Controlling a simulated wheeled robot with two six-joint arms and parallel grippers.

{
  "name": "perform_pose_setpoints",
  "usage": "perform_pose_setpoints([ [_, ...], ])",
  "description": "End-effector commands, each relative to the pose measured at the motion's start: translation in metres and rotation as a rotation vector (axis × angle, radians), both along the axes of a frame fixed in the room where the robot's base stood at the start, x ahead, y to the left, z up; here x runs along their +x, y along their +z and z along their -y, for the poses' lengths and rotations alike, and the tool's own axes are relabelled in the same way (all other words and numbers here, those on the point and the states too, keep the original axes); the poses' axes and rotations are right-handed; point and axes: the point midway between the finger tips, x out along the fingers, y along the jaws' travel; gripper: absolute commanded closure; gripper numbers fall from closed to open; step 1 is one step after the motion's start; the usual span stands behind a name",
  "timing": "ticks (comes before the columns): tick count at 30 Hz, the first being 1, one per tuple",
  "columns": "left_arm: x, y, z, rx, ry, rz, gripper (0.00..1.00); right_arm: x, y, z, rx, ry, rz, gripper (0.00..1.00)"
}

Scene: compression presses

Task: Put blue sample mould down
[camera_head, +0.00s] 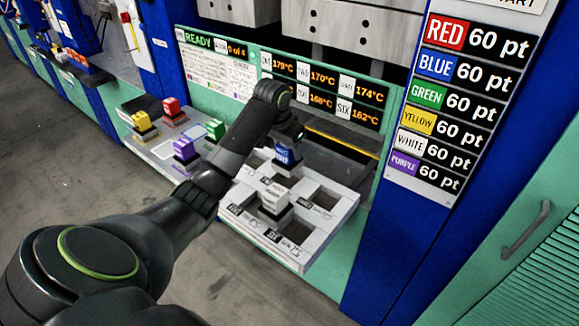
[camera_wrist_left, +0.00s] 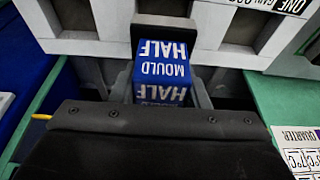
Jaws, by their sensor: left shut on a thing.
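The blue sample mould (camera_head: 286,155) is held by my left gripper (camera_head: 287,140) over the back part of the pale tray with square openings (camera_head: 232,218). In the left wrist view the blue mould (camera_wrist_left: 162,68), marked MOULD HALF, sits between the fingers of my left gripper (camera_wrist_left: 170,85), which is shut on it. The tray's light frame (camera_wrist_left: 112,18) shows around it there. I cannot tell whether the mould touches the tray. My right gripper is in neither view.
A white mould (camera_head: 274,196) stands on the same tray. Yellow (camera_head: 142,121), red (camera_head: 171,106), purple (camera_head: 184,147) and green (camera_head: 215,129) moulds stand on a grey shelf to the left. The press panel with temperature displays (camera_head: 315,88) rises behind. A blue post stands right of the tray.

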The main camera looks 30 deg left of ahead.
Motion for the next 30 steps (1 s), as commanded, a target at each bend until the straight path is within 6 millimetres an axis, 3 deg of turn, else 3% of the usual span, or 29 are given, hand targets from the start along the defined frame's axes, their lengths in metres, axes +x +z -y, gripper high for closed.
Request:
perform_pose_setpoints([
  [5,0.001,-0.011,0.0,0.001,-0.001,0.005,1.0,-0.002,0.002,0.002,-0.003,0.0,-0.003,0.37],
  [15,0.001,-0.053,0.001,0.001,-0.001,0.005,1.0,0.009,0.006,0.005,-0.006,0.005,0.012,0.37],
  [26,0.001,-0.055,0.0,0.002,-0.001,0.006,1.0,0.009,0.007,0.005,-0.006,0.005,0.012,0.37],
  [27,0.0,-0.058,0.0,0.001,0.0,0.001,0.53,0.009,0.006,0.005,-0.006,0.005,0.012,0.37],
  [30,0.0,-0.058,0.0,0.001,0.0,0.001,0.4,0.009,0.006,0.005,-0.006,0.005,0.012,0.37],
])
